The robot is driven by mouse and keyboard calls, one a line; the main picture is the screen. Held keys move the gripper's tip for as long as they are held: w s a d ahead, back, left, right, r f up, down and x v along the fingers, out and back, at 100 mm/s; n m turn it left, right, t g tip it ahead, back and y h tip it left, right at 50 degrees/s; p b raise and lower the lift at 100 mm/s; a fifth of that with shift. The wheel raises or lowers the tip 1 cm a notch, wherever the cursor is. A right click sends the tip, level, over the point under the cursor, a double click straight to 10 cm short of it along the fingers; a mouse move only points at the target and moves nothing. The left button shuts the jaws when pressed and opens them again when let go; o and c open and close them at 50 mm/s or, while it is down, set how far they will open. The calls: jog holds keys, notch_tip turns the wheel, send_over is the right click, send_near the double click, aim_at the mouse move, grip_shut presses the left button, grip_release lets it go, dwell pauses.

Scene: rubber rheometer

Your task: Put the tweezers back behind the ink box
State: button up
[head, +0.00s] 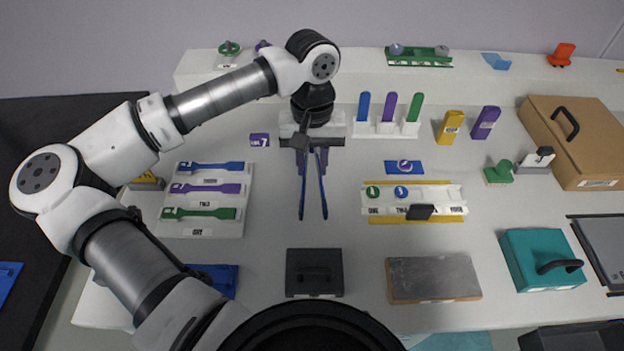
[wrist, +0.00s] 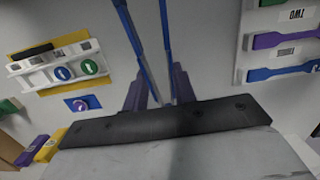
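The blue tweezers (head: 323,195) hang from my gripper (head: 312,168) above the middle of the table, with their two legs spread and pointing toward the front. In the wrist view the tweezers (wrist: 140,50) run up out of the picture from between the purple-grey fingers of my gripper (wrist: 158,82). The fingers are closed onto them, one at each side. No box is readable as the ink box. A dark box with a handle (head: 314,272) stands in front of the tweezers, and a teal box with a black handle (head: 540,260) stands at the front right.
A rack of dumbbell-shaped strips (head: 207,228) lies left, a white holder with discs (head: 380,205) right. A grey slab (head: 433,278) is at the front. Upright coloured pieces (head: 389,107) and a cardboard box (head: 580,140) stand farther back. The table directly below the tweezers looks clear.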

aim_at(312, 196)
notch_tip(312, 196, down, 6)
jog(key=shift+f+p, duration=0.25)
jog(key=shift+p, duration=0.4)
jog(key=shift+f, duration=0.3)
jog(key=shift+o, duration=0.5)
jog(key=shift+f+b, duration=0.15)
jog(key=shift+b, duration=0.15)
jog(key=o, duration=0.5)
jog(key=shift+c, duration=0.2)
notch_tip(312, 196, up, 12)
jog(key=w+b, duration=0.1)
jog(key=b, duration=0.1)
jog(key=shift+b, duration=0.35)
